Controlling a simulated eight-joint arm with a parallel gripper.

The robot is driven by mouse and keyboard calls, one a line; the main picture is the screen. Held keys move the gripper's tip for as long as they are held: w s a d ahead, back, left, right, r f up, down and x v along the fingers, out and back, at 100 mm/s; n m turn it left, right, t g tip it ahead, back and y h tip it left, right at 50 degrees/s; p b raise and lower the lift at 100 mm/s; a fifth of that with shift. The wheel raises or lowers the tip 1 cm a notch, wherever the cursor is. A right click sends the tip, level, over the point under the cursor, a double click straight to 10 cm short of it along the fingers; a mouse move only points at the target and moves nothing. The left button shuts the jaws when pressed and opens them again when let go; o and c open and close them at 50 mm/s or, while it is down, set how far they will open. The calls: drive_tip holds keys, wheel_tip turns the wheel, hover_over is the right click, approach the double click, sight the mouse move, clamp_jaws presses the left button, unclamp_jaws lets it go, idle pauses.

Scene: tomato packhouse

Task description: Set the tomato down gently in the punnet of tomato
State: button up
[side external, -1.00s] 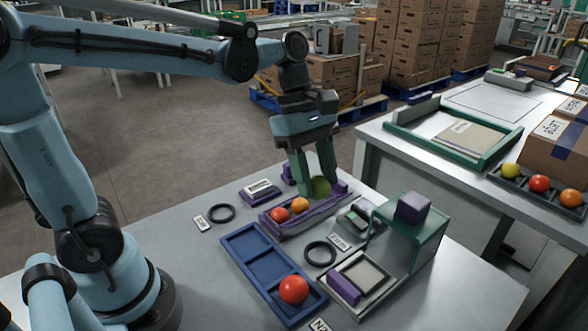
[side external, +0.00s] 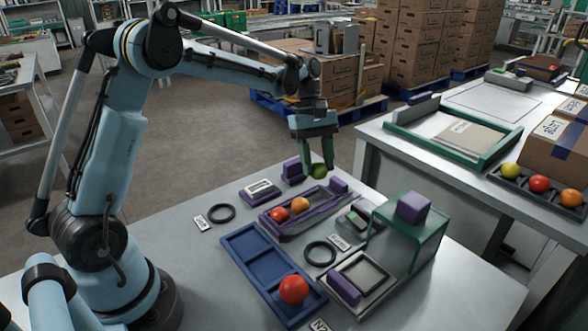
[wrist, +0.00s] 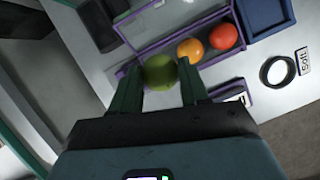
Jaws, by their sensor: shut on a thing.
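My gripper (side external: 318,166) is shut on a green tomato (side external: 319,171), which also shows between the fingertips in the wrist view (wrist: 159,72). It holds the tomato above the far side of a long purple-rimmed tray (side external: 325,207). A red tomato (side external: 279,214) and an orange tomato (side external: 299,205) sit in the left part of that tray, and its right part is empty. A blue divided tray (side external: 243,244) in front holds another red tomato (side external: 293,289) in its near compartment. I cannot tell from labels which tray is the punnet.
A green-framed stand (side external: 405,245) with a purple block on top rises right of the trays. A small scale-like square (side external: 365,275), black rings (side external: 221,213) and name tags lie around. A second bench (side external: 480,190) stands at the right.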

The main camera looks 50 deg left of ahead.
drive_tip(key=shift+f, duration=2.85)
drive_tip(key=o, duration=0.8)
drive_tip(key=shift+c, duration=1.3)
drive_tip(key=shift+r, duration=3)
